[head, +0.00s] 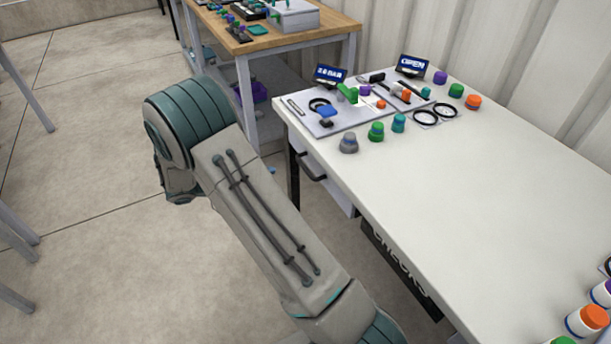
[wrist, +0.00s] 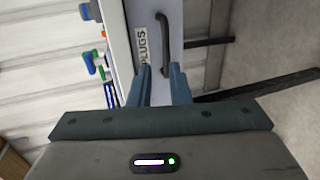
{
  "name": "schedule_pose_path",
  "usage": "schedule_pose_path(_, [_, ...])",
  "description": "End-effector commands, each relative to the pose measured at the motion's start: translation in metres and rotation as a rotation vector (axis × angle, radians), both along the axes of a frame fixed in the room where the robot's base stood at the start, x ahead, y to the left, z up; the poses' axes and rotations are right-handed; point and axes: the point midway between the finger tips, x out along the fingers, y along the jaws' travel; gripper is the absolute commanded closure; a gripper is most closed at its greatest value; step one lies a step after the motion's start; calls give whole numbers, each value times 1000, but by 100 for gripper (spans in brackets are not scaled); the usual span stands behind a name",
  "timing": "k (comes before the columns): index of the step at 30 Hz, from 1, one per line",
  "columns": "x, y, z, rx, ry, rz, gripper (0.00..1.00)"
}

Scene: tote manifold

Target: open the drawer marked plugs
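The drawer marked PLUGS (wrist: 172,18) fills the upper middle of the wrist view, with its label (wrist: 142,46) turned sideways. Its dark bar handle (wrist: 164,42) runs up the picture. My gripper (wrist: 161,76) is open. Its two teal fingers point at the drawer front, and the near end of the handle shows between the fingertips. I cannot tell whether they touch it. In the head view a pale drawer front (head: 328,190) with a dark handle (head: 311,167) shows under the bench's left end. My arm hides my gripper there. The drawer looks shut.
The white bench (head: 450,185) carries a grey board (head: 335,123) with fittings, several coloured caps, black rings (head: 426,116) and small signs. A dark lettered panel (head: 400,268) hangs under its front edge. A wooden table (head: 300,35) stands behind.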

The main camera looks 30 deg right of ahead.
Motion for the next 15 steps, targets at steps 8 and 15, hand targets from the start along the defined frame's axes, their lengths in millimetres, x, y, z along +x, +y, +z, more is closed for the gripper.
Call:
schedule_pose_path(8, [13,-1,-20,-65,-28,38,83])
schedule_pose_path(15, [13,-43,-28,-65,-24,33,83])
